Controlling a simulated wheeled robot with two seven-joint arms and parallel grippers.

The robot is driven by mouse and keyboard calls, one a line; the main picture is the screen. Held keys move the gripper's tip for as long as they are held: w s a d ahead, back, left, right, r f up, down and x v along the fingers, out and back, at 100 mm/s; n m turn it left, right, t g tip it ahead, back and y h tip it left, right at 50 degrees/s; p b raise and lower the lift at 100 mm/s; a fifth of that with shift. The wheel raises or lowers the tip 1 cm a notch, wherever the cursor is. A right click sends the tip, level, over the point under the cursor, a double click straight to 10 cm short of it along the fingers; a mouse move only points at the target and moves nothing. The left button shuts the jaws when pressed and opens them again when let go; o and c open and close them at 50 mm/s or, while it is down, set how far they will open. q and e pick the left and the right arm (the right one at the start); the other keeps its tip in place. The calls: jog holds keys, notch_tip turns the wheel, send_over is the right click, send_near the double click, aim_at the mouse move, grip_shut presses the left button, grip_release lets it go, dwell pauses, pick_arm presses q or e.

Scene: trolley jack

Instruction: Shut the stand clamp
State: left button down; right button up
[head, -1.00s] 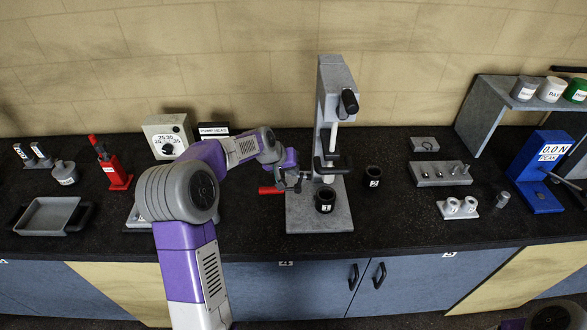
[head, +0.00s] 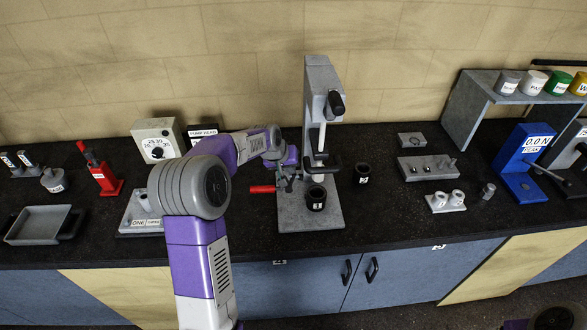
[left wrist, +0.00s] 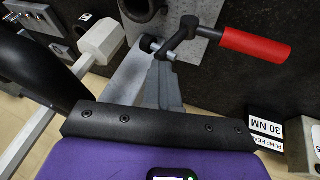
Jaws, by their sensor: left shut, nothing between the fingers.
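The grey press stand (head: 318,85) stands upright on its flat base (head: 290,217) in the head view. The clamp's red handle (head: 262,189) sticks out to the left at the stand's lower left. In the left wrist view the red handle (left wrist: 255,47) joins a dark lever (left wrist: 185,38). My left gripper (head: 287,181) is shut and empty, beside the lever at the stand's left. In the left wrist view its fingers (left wrist: 164,75) are close to the dark lever; I cannot tell whether they touch it. My right gripper is not in view.
A black cup (head: 316,198) sits on the stand base, another (head: 362,173) to its right. A timer box (head: 158,139) and a red tool (head: 104,178) are at left. A grey block (head: 428,168) and a blue gauge (head: 520,165) are at right. The front counter is mostly clear.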

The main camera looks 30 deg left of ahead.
pick_arm(q)
jog(key=w+v, duration=0.1)
jog(key=v, duration=1)
jog(key=shift+s+d+r, duration=0.2)
jog(key=shift+r, duration=0.35)
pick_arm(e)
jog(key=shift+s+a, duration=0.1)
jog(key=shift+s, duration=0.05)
